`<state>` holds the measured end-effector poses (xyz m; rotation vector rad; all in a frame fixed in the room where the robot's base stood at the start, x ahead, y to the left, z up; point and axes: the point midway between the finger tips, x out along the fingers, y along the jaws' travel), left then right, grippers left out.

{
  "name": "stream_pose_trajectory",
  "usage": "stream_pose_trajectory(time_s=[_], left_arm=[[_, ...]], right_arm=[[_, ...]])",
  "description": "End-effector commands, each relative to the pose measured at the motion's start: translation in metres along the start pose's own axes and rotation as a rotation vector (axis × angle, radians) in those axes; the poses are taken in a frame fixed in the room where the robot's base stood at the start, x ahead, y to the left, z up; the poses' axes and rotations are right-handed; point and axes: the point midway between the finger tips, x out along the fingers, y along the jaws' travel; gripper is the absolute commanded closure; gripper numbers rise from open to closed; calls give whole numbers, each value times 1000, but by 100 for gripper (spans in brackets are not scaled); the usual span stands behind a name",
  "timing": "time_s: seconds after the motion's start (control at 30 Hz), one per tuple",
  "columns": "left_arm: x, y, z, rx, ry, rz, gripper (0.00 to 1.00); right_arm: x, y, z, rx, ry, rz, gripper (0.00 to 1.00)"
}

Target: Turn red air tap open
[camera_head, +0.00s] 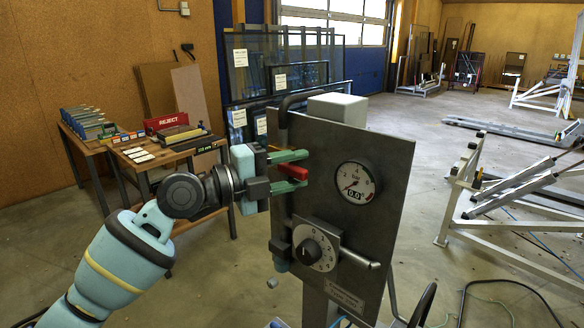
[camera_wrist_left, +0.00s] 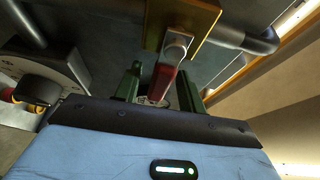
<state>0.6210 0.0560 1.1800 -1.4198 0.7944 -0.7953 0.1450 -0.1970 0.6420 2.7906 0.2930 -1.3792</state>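The red air tap (camera_head: 293,172) is a small red lever on the left part of a grey metal panel (camera_head: 385,160). In the left wrist view its red handle (camera_wrist_left: 163,82) points toward my gripper from a silver fitting. My left gripper (camera_head: 303,168) has green fingers, one above and one below the lever in the head view. In the left wrist view the fingers of the left gripper (camera_wrist_left: 161,74) stand on either side of the handle, with a gap visible on each side. My right gripper is not in view.
The panel carries a round gauge (camera_head: 355,184) reading 0.0 and a black dial knob (camera_head: 309,250) on a plate below. A dark pipe (camera_head: 284,112) runs along the panel's left edge. A wooden table (camera_head: 128,160) with a red REJECT box (camera_head: 166,122) stands behind my arm.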

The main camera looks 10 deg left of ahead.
Motion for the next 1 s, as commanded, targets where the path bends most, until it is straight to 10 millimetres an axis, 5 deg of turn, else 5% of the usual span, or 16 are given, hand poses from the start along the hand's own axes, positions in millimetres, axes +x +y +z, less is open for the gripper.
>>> stream_pose_trajectory(time_s=[0.2,0.5,1.0], left_arm=[[0,1,0,0,0,0,61],[0,0,0,0,0,0,100],[0,-1,0,-52,0,-22,100]], right_arm=[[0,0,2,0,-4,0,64],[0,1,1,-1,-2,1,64],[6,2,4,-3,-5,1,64]])
